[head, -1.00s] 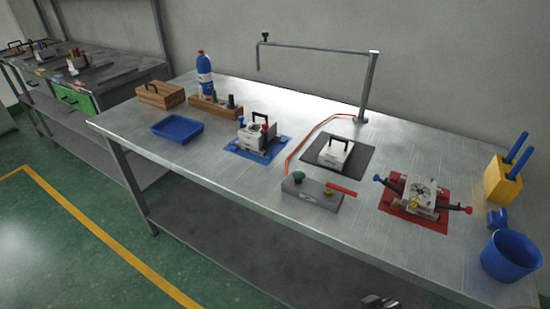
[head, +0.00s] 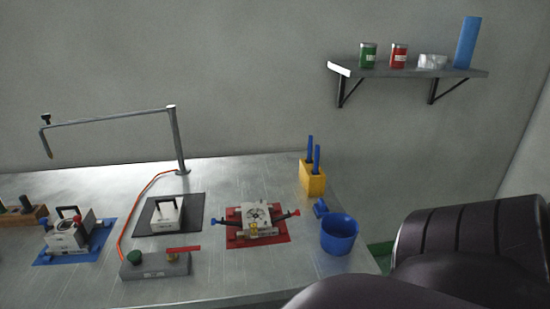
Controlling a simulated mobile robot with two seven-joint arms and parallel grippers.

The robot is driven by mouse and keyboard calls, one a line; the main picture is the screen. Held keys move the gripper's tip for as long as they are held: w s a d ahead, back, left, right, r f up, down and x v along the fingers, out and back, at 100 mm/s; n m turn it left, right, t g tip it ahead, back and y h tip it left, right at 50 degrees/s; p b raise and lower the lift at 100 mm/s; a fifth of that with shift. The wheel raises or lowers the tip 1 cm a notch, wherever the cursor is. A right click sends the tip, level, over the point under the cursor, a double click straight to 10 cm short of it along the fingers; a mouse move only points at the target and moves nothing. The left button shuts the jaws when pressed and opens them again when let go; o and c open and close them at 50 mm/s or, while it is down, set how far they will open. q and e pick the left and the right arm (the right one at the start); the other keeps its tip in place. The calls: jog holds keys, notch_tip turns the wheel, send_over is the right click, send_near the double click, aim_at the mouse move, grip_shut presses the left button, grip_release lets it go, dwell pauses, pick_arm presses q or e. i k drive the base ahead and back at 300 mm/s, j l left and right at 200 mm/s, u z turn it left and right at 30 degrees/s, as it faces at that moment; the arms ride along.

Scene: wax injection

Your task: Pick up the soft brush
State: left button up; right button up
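Two blue upright handles stand in a yellow block (head: 312,180) near the back right corner of the table. The rear handle (head: 310,149) and the front handle (head: 317,159) look alike, and their lower ends are hidden in the block. They may be brushes; I cannot tell which is the soft one. Neither of my grippers is in view. A dark, rounded part at the lower right looks like my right arm, and its gripper does not show.
A small blue object (head: 320,208) and a blue bucket (head: 339,234) stand in front of the block. A mould on a red mat (head: 238,239) lies left of them. A grey control box (head: 156,267) is further left. A wall shelf (head: 405,69) hangs above right.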

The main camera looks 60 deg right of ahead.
aim_at(315, 166)
jog(key=z, duration=2.1)
